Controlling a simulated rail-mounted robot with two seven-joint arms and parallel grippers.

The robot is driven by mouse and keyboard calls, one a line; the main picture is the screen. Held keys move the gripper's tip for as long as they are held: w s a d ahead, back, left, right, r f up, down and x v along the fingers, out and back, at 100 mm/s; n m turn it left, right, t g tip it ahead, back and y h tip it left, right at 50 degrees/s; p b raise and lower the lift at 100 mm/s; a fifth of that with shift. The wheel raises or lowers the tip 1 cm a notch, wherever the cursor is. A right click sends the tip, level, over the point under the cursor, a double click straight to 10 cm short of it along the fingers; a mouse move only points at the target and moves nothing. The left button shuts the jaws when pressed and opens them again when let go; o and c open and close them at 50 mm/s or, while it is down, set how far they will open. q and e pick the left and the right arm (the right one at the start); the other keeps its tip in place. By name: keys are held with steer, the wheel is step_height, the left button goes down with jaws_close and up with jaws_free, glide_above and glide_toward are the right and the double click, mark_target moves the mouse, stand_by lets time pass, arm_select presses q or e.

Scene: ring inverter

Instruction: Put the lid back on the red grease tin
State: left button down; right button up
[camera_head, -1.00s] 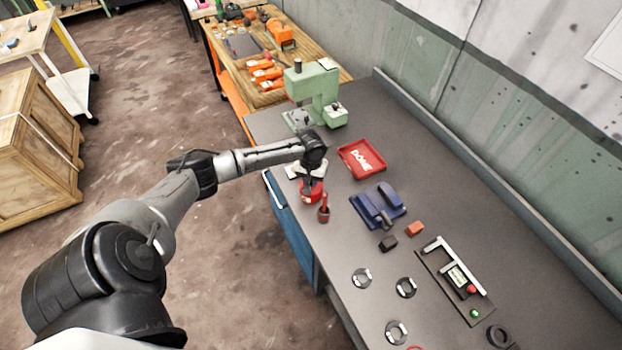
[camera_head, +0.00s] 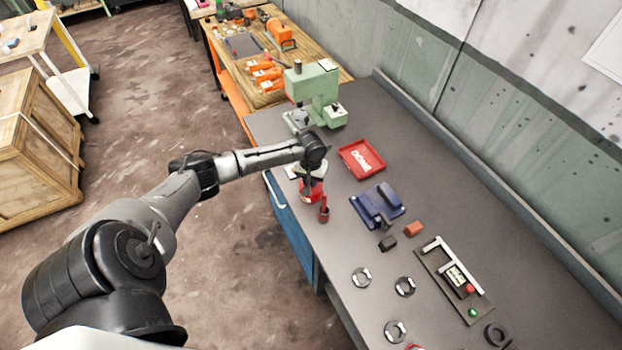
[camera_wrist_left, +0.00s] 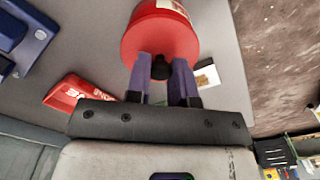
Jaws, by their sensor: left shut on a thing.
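The red grease tin (camera_head: 307,196) stands near the left edge of the grey bench in the head view, beneath my left gripper (camera_head: 313,178). In the left wrist view the round red lid (camera_wrist_left: 150,42) fills the top middle, with a black knob (camera_wrist_left: 160,70) at its centre. My left gripper (camera_wrist_left: 162,78) is shut on this knob, one finger on each side. A red and white labelled side (camera_wrist_left: 172,4) shows beyond the lid. The fingers partly hide the tin, and I cannot tell whether the lid touches its rim. My right gripper is not in view.
A green press (camera_head: 317,90) is behind, a red tray (camera_head: 361,160) to the right and a blue vise-like block (camera_head: 378,206) nearer. Several rings lie on the front of the bench.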

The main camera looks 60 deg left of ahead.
arm_select(q)
steer(key=p, duration=0.2)
steer(key=shift+f+p, duration=0.15)
steer(key=shift+p, duration=0.15)
stand_by(3.0)
stand_by(0.3)
steer(key=shift+c, duration=2.2)
jaws_free()
steer(key=shift+r+p, duration=3.5)
steer(key=shift+p, duration=0.7)
steer(key=shift+c, duration=0.3)
jaws_close()
